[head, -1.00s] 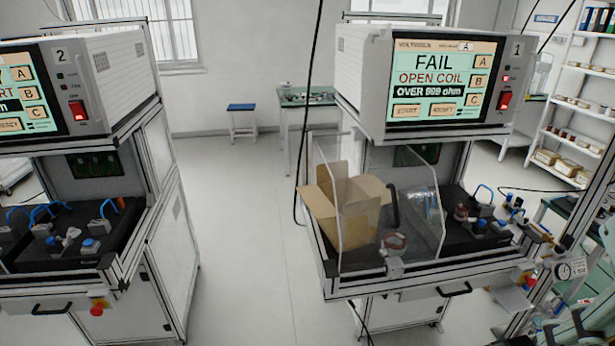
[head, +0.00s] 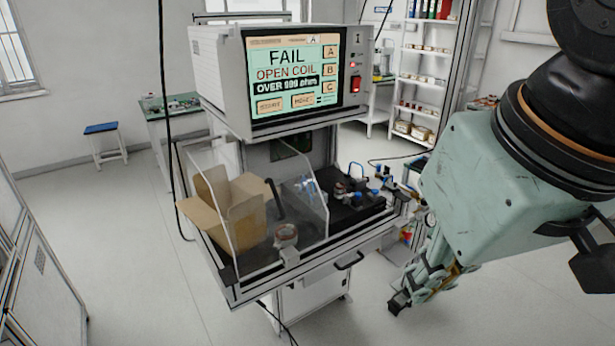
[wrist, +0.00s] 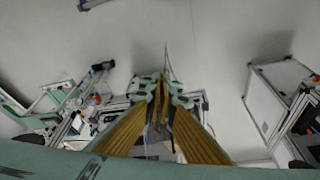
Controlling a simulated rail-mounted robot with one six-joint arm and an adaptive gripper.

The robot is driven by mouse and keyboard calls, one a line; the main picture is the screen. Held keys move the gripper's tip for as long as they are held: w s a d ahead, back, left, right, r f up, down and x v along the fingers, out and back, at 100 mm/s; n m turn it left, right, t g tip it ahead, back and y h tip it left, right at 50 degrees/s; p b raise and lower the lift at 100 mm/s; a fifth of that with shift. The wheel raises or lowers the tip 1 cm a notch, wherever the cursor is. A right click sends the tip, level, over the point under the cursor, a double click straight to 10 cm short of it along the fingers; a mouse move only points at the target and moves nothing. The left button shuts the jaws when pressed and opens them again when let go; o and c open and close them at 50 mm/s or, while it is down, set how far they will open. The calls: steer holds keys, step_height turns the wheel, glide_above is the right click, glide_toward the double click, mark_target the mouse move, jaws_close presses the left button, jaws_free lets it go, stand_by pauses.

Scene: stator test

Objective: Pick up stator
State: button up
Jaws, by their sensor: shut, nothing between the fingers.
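A round copper-and-grey part (head: 287,235) that looks like a stator sits at the front edge of the test bench, by the clear guard. A similar reddish round part (head: 341,189) sits on the black test fixture (head: 350,211) to the right. My gripper (head: 398,304) hangs to the right of the bench, pointing down and apart from both parts. In the wrist view my gripper (wrist: 161,78) has its fingers together with nothing seen between them. The stators cannot be made out there.
The tester (head: 295,75) above the bench shows "FAIL, OPEN COIL". An open cardboard box (head: 232,212) stands behind clear guards at the bench's left. A blue stool (head: 104,142) and a shelf rack (head: 425,80) are farther back. The floor left of the bench is clear.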

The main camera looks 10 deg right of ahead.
steer(key=o, duration=1.4)
steer(key=shift+o, duration=0.2)
